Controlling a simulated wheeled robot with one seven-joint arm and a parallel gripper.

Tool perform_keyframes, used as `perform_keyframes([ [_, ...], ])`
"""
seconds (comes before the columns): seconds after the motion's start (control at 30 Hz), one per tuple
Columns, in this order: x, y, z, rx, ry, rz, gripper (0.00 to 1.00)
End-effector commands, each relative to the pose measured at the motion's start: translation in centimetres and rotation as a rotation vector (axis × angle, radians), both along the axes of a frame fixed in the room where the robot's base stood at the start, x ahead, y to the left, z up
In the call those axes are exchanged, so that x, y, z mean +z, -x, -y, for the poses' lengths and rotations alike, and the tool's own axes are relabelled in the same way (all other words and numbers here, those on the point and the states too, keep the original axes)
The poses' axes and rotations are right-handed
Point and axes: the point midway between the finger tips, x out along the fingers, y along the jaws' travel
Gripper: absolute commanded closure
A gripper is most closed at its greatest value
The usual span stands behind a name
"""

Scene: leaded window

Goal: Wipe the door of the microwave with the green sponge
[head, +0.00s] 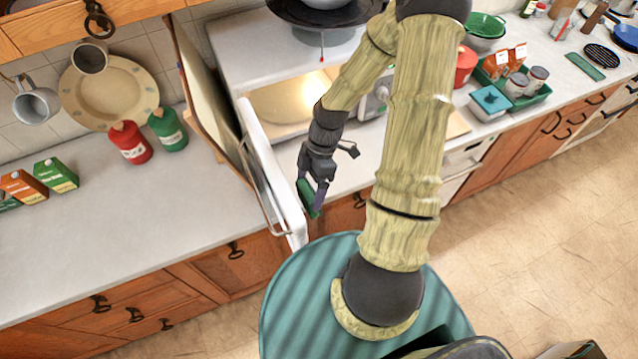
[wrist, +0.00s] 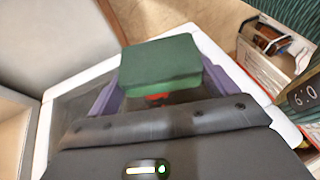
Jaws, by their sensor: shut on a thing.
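The white microwave (head: 226,45) stands on the counter with its door (head: 262,165) swung open toward me. Its lit interior (head: 290,103) shows. My gripper (head: 314,195) is shut on the green sponge (head: 306,198), to the right of the door and close to it. The sponge (wrist: 160,65) also shows in the wrist view, between the purple fingers of my gripper (wrist: 150,92). The door (wrist: 70,115) lies behind it there, with a dark panel and white frame. I cannot tell whether the sponge touches the door.
A tan board (head: 205,100) leans upright just left of the microwave. A red canister (head: 130,143) and a green canister (head: 168,130) stand farther left. A dark pan (head: 325,12) is on top of the microwave. The left counter front (head: 110,225) is clear.

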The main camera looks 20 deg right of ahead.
Motion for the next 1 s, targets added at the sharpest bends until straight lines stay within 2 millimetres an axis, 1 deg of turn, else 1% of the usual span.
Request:
perform_keyframes([
  [0.1, -0.1, 0.1, -0.9, 0.002, 0.0, 0.0, 0.33],
  [0.23, 0.0, 0.1, -1.4, 0.001, 0.0, -0.002, 0.33],
  [1.0, 0.0, 0.1, -1.7, 0.002, 0.0, -0.001, 0.33],
])
